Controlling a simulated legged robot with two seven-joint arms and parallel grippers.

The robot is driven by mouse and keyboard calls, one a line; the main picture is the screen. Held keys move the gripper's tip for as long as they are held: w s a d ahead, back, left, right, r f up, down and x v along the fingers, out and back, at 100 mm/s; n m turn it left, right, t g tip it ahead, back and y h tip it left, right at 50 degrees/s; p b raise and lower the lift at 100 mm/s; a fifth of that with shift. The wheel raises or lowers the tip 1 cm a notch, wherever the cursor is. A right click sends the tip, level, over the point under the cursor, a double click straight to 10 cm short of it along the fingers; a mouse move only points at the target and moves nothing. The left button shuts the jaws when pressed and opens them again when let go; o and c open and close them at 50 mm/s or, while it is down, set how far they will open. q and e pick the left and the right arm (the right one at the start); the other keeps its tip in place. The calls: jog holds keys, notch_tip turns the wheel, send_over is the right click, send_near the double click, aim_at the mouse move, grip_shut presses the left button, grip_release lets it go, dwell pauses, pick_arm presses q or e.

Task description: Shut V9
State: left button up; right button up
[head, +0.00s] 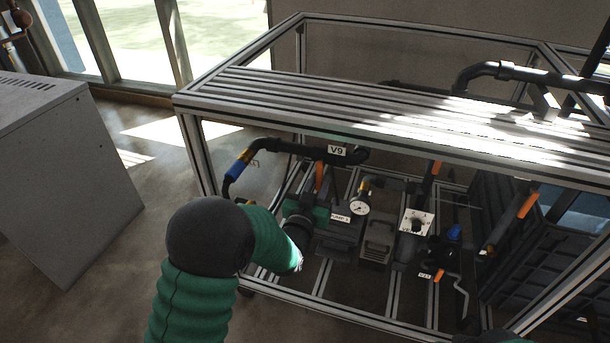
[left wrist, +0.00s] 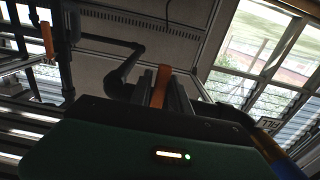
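The V9 label (head: 337,150) sits on a dark horizontal pipe under the slatted top of the frame. An orange lever (head: 319,177) hangs down from this pipe, roughly across it, just left of the label. My left gripper (head: 317,193) reaches up to the lever's lower end from below; its fingers are mostly hidden in the head view. In the left wrist view the orange lever (left wrist: 161,84) stands between the dark fingers. Whether they press on it I cannot tell.
The slatted frame top (head: 400,110) is close above the pipe. A blue-handled fitting (head: 239,167) is to the left. A gauge (head: 359,208), a pump unit and other orange levers (head: 528,205) lie to the right. A grey cabinet (head: 65,170) stands at far left, with open floor between.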

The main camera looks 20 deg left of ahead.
pick_arm(q)
jog(key=o, duration=0.3)
jog(key=s, duration=0.7)
jog(key=shift+a, duration=0.2)
jog(key=shift+f, duration=0.15)
